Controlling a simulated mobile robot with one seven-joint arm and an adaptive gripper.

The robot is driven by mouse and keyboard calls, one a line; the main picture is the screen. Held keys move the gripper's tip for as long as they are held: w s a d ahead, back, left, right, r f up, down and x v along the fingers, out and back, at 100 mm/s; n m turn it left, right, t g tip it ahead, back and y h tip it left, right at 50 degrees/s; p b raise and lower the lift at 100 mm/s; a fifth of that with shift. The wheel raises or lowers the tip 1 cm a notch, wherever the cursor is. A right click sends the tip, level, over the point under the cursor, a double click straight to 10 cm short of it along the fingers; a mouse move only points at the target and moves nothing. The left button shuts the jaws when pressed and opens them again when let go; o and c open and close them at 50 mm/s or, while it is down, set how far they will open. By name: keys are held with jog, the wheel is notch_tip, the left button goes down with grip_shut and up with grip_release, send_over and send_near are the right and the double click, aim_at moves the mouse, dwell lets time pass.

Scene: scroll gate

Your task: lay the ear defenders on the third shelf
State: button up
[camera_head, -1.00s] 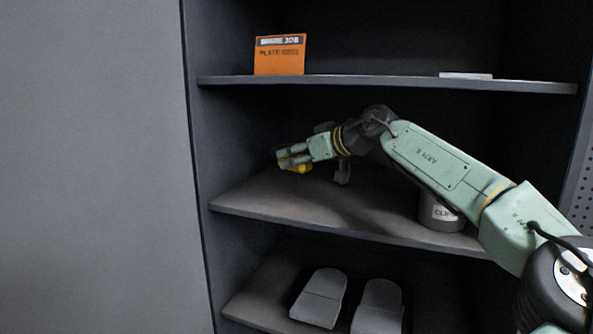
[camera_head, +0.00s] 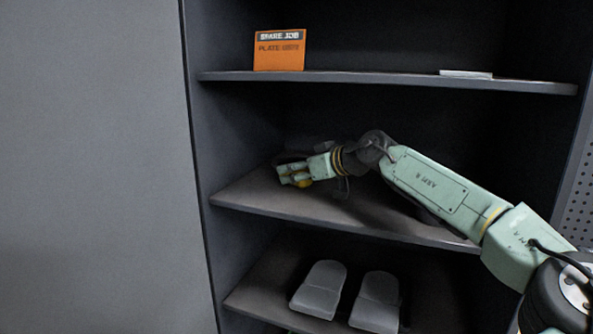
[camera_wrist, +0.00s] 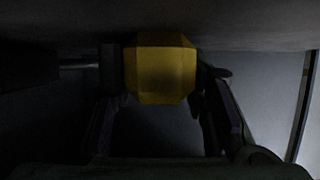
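The ear defenders (camera_head: 304,183) show only as a small yellow part at my gripper, low over the middle visible shelf (camera_head: 330,214). In the wrist view a yellow faceted cup (camera_wrist: 160,70) sits between the two fingers, which lie against its sides. My gripper (camera_head: 283,174) is shut on it, reaching left, near the left part of the shelf. The rest of the ear defenders is dark or hidden by the gripper. I cannot tell whether they touch the shelf.
An orange card (camera_head: 279,52) and a flat pale item (camera_head: 466,74) are on the shelf above. Two grey, rounded objects (camera_head: 320,289) (camera_head: 376,301) lie on the shelf below. The cabinet's left wall (camera_head: 203,130) is close to my gripper. My forearm covers the shelf's right part.

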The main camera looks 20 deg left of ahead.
jog(key=shift+o, duration=1.3)
jog(key=shift+r, duration=0.15)
jog(key=b+v, duration=0.3)
jog(key=v, duration=0.9)
